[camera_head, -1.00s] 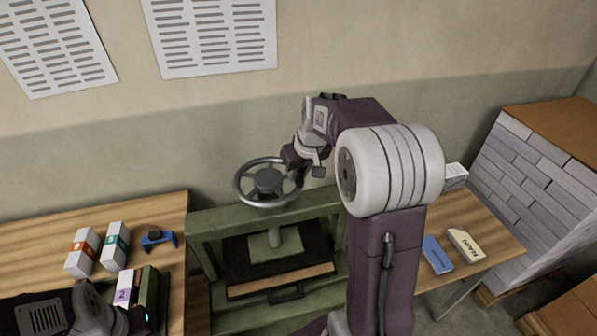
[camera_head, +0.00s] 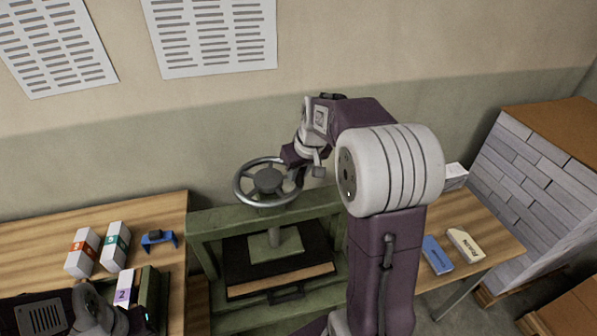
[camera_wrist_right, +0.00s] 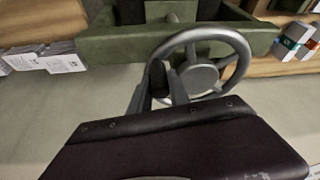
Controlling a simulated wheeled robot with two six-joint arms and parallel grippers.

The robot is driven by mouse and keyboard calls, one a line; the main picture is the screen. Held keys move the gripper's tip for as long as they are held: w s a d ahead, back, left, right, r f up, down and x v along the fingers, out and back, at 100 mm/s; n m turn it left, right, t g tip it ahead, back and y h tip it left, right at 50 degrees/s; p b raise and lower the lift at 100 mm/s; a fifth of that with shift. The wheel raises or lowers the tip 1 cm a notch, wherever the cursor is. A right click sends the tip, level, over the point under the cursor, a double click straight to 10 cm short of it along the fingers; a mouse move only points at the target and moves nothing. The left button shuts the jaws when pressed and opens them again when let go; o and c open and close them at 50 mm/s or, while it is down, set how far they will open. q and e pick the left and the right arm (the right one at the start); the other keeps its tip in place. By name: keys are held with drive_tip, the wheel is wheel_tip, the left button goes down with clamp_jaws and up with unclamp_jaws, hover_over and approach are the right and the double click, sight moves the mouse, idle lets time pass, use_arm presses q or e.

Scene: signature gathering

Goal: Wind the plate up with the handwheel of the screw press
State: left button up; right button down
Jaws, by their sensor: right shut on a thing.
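The grey handwheel (camera_head: 240,186) sits on top of the green screw press (camera_head: 206,228), with its hub and spokes in clear view. My right gripper (camera_head: 297,178) is shut on the right part of the rim in the head view. In the right wrist view the fingers (camera_wrist_right: 160,88) close on the left part of the handwheel (camera_wrist_right: 243,50). Below the wheel, the green plate (camera_head: 262,247) on its spindle hangs inside the frame over a dark bed; any gap under it is hard to judge. My left gripper (camera_head: 125,318) is partly visible at the lower left, its fingers unclear.
Left of the press a wooden table (camera_head: 50,225) holds two white bundles with coloured bands, a blue object (camera_head: 159,239) and dark green books. On the right table (camera_head: 490,225) lie a blue block (camera_head: 437,255) and a cream block (camera_head: 465,244). Brick-patterned stacks stand further right.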

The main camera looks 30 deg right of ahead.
drive_tip(key=shift+w+d+r, duration=0.15)
drive_tip(key=shift+d, duration=0.05)
idle(0.6)
